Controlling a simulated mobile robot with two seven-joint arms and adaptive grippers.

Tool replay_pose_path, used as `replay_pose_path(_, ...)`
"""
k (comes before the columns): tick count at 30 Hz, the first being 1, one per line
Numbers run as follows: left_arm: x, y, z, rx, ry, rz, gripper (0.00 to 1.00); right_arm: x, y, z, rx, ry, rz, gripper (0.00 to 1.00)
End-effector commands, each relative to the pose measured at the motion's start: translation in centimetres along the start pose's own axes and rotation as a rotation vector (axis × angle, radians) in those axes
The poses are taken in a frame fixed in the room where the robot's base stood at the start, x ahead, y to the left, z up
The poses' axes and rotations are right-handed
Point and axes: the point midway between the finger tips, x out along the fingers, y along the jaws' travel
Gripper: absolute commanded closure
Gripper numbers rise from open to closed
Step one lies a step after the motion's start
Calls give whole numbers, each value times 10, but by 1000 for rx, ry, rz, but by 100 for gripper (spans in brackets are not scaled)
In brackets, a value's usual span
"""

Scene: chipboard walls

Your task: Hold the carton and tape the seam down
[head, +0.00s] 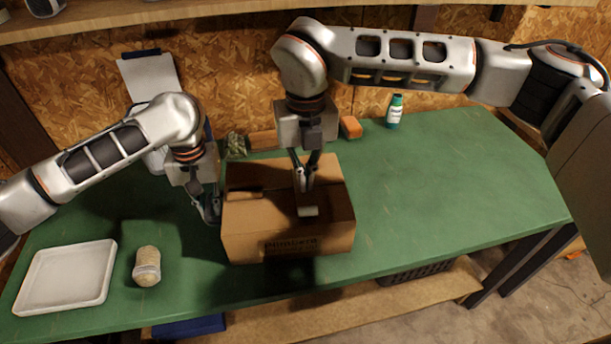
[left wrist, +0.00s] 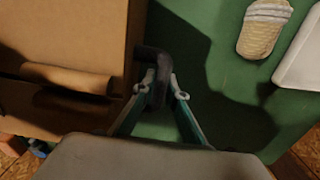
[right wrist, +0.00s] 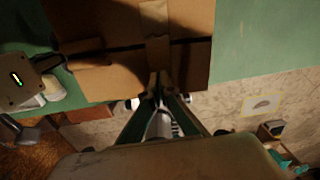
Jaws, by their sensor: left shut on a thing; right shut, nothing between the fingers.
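The brown cardboard carton (head: 240,238) stands on the green table with printing on its front. A pale patch (head: 308,211) shows at the carton's front top edge. My left gripper (head: 212,212) is at the carton's left side. In the left wrist view its fingers (left wrist: 160,88) are shut on a dark handle (left wrist: 150,62) at that side. My right gripper (head: 303,180) points down over the carton's top, shut and empty, its tips (right wrist: 160,85) close to the tape; contact is unclear.
A white tray (head: 38,280) and a beige jar (head: 147,266) are at the left front. A green bottle (head: 395,112), an orange block (head: 351,127) and a green patterned item (head: 236,145) stand at the back. The table's right side is clear.

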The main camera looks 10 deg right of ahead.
Motion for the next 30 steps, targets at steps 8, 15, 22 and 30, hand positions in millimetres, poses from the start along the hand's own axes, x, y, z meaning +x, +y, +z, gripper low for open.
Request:
replay_pose_path(8,-1,0,0,-2,1,1,100,8,0,0,1,1,0,100)
replay_pose_path(15,-1,0,0,-2,1,1,100,14,0,0,0,1,-1,100)
replay_pose_path(22,-1,0,0,-2,1,1,100,21,0,0,-1,1,0,100)
replay_pose_path(30,-1,0,0,-2,1,1,100,28,0,0,0,2,-1,100)
